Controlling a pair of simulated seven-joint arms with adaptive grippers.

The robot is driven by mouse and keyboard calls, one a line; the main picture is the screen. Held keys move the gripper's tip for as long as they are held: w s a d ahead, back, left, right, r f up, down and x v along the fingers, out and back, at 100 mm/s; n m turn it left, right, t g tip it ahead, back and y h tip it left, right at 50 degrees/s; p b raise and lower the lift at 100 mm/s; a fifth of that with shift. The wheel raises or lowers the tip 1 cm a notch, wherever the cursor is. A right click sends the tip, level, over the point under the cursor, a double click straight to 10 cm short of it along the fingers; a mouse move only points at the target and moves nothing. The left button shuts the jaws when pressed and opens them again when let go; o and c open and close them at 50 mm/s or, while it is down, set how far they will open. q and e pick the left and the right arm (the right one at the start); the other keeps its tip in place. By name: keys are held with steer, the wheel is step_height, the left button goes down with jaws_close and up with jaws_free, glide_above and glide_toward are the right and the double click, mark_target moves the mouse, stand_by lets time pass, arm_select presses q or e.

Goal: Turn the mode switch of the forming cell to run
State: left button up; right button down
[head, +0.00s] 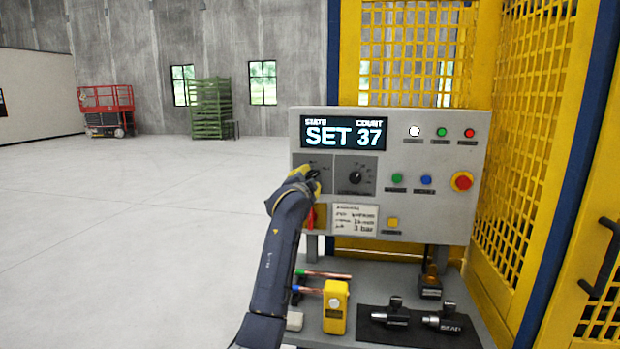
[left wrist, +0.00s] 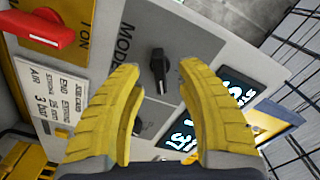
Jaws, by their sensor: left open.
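The mode switch, a black knob (left wrist: 158,70) on a grey plate lettered "MOD…", shows in the left wrist view between and beyond my fingertips. My left gripper (left wrist: 160,82) is open, with one yellow finger on each side of the knob in that picture. I cannot tell if either finger touches it. In the head view my left gripper (head: 311,177) is at the left part of the grey control panel (head: 440,205) and hides most of the switch. The display (head: 343,132) reads "SET 37". My right gripper is not in view.
A second dial (head: 355,178) sits just right of my gripper. A red handle (left wrist: 35,28) is nearby. Several buttons and a red emergency stop (head: 462,181) are further right. Below, a bench holds copper tubes (head: 325,274), a yellow device (head: 335,307) and black tooling (head: 440,319).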

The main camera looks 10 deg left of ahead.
mark_target(309, 178)
arm_select(q)
steer(key=shift+w, duration=1.8)
steer(key=shift+c, duration=0.2)
jaws_close()
